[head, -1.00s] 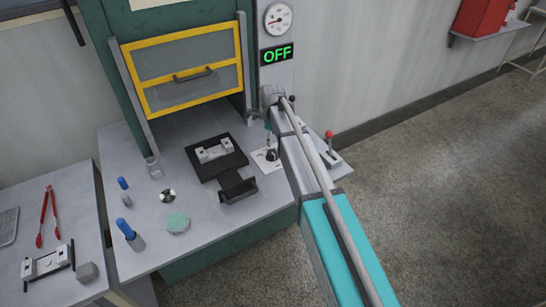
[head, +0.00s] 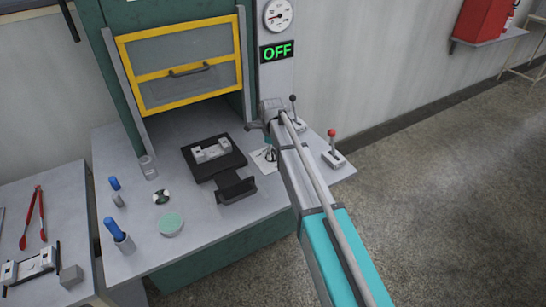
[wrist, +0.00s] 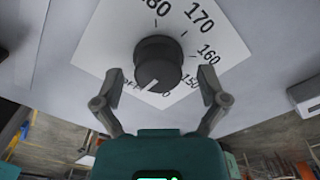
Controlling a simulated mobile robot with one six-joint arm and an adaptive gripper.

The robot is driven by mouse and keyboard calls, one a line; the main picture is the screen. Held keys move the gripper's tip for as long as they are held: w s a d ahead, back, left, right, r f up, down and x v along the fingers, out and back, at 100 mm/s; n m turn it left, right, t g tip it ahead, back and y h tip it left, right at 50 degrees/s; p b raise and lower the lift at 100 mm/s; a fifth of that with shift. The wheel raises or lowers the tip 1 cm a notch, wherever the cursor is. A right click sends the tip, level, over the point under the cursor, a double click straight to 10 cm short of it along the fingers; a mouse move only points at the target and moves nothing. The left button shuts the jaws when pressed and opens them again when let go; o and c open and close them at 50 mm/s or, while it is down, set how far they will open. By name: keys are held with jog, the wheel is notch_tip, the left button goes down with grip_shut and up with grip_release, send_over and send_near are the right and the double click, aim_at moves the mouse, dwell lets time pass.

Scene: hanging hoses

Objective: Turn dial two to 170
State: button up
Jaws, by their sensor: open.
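A black round dial (wrist: 158,62) sits on a white card (wrist: 92,42) printed with 180, 170, 160 and 150. Its white pointer mark faces the near side, close to partly hidden "off" lettering, away from 170. I see no dial number. My gripper (wrist: 158,78) is open, with one finger on each side of the dial's near half; whether they touch it I cannot tell. In the head view my gripper (head: 268,143) reaches down over the card (head: 260,158), and the dial is mostly hidden.
A black fixture with a metal part (head: 212,152) lies left of the card. A black-knobbed lever (head: 293,106) and a red-knobbed lever (head: 333,148) stand right of my arm. A display reading OFF (head: 276,52) and a gauge (head: 278,15) are above.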

jog(key=shift+f, duration=0.35)
jog(key=shift+d, duration=0.1)
jog(key=c, duration=1.1)
